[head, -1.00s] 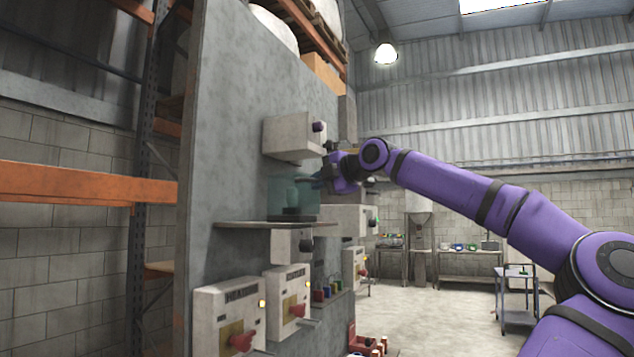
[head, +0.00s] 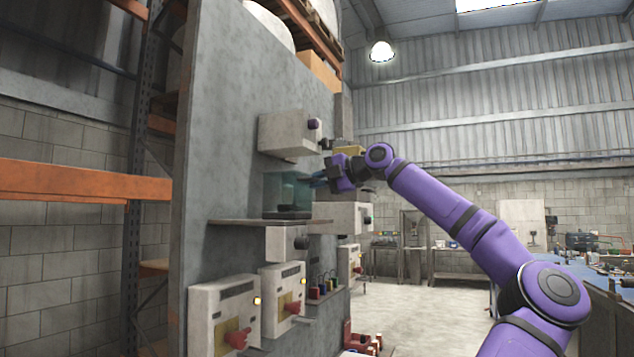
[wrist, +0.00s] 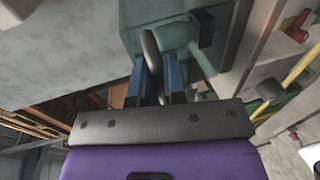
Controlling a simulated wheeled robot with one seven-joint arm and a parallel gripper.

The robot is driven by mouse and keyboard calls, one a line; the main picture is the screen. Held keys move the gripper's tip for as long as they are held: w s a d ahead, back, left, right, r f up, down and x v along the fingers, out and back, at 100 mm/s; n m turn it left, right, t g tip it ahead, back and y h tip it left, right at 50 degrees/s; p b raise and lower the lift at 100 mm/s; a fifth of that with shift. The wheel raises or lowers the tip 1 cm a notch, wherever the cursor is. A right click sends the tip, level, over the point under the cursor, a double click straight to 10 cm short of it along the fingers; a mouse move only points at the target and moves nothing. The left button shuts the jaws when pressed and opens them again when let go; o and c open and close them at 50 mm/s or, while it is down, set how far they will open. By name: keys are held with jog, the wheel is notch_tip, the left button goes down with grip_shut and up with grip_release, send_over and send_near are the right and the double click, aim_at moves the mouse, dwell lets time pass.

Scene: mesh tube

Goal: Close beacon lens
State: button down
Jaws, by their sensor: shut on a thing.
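The beacon lens (head: 283,190) is a translucent teal box on a dark base (head: 288,212), standing on a thin wall shelf (head: 235,222) in the head view. My gripper (head: 314,181) is at the lens's right side. In the wrist view, my gripper's blue fingers (wrist: 154,70) are shut on a dark curved handle (wrist: 150,45), with the teal lens (wrist: 132,38) just beyond. From these views I cannot tell whether the lens is fully seated on its base.
A grey box with a dark knob (head: 285,135) juts out above the lens. Panels with red switches (head: 225,315) are mounted below the shelf. Another box (head: 342,217) is close by on the right. The floor (head: 400,310) right of the wall is open.

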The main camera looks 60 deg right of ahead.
jog(key=c, duration=1.2)
grip_release()
jog(key=shift+d, duration=0.1)
jog(key=v, duration=1)
jog(key=shift+s, duration=0.4)
